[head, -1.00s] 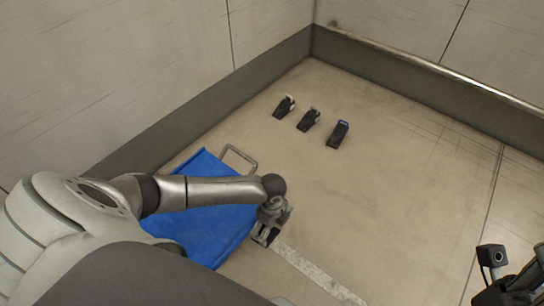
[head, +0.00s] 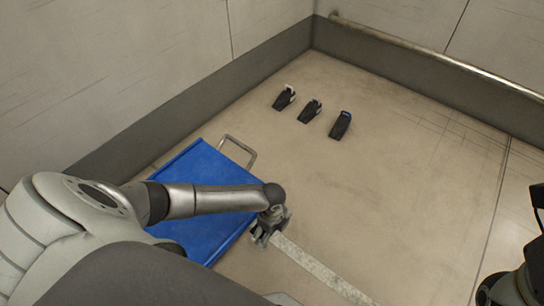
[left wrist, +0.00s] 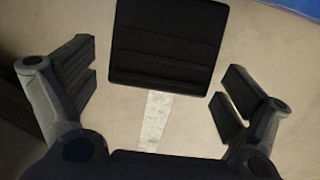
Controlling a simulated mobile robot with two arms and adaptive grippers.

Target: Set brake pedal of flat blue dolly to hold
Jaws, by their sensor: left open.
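The flat blue dolly (head: 205,165) lies on the floor at the lower left in the head view, partly covered by my left arm. It has a metal loop handle (head: 243,147) at its far end. In the left wrist view a blue edge (left wrist: 298,6) shows in the top right corner. A ribbed black plate (left wrist: 166,45), which looks like the brake pedal, is ahead of my left gripper in that view. My left gripper (head: 267,231) is open and points down beside the dolly's right edge. The plate lies between and beyond its spread fingers. I cannot tell whether they touch.
Several black wedge-like blocks stand in a row on the floor: left (head: 284,98), middle (head: 310,110) and right (head: 340,125), the last with a blue top. A pale strip (head: 315,268) runs along the floor. Walls close the back and left.

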